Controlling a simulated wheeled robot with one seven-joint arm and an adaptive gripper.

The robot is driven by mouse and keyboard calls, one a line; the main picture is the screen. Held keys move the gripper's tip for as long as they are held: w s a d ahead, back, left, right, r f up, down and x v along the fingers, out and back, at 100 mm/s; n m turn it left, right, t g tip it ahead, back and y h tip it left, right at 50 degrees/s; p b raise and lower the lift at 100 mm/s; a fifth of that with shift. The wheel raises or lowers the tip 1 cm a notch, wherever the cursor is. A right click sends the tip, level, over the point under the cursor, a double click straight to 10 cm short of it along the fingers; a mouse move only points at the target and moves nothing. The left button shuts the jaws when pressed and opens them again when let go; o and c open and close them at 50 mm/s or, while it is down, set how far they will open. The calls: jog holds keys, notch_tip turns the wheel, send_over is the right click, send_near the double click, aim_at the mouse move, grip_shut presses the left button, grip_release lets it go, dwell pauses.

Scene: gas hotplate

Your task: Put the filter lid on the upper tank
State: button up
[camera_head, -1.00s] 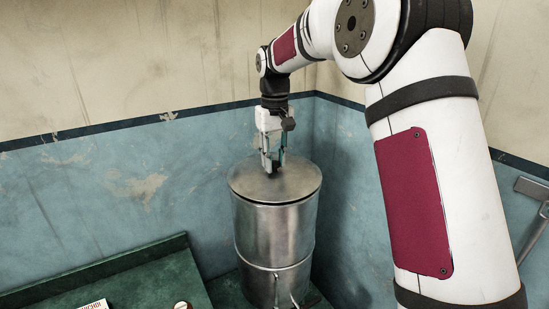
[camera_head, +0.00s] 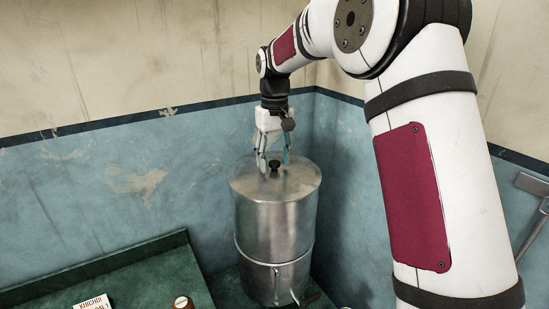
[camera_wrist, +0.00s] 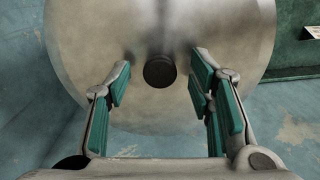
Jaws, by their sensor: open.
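The filter lid (camera_head: 300,178) is a round metal disc with a small black knob (camera_head: 274,165) at its middle. It lies on top of the upper tank (camera_head: 277,228), a metal cylinder, and looks level and flush with its rim. My gripper (camera_head: 273,163) is open just above the lid, its fingers apart on either side of the knob. In the wrist view the knob (camera_wrist: 160,72) sits between and slightly beyond the spread fingers (camera_wrist: 160,85), and I see no finger touching it. The lid (camera_wrist: 95,40) fills much of that view.
A green counter (camera_head: 140,275) lies at the left, with a small box (camera_head: 93,303) and a brown-topped jar (camera_head: 182,303). Blue-and-cream walls meet in a corner close behind the tank. A grey metal tool (camera_head: 534,188) is at the right wall.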

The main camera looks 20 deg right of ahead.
notch_tip(320, 180, up, 12)
jog(key=s+r+t, duration=0.1)
jog(key=s+r, duration=0.3)
jog(key=s, duration=0.3)
jog(key=s+f+t, duration=0.2)
jog(key=s+f, duration=0.2)
jog(key=s, duration=0.9)
jog(key=s+f+m+t, duration=0.1)
jog(key=s+f, duration=0.3)
jog(key=s, duration=1)
jog(key=shift+s+a+f+t, duration=0.25)
jog(key=shift+a+f+t, duration=0.15)
jog(key=shift+t, duration=0.4)
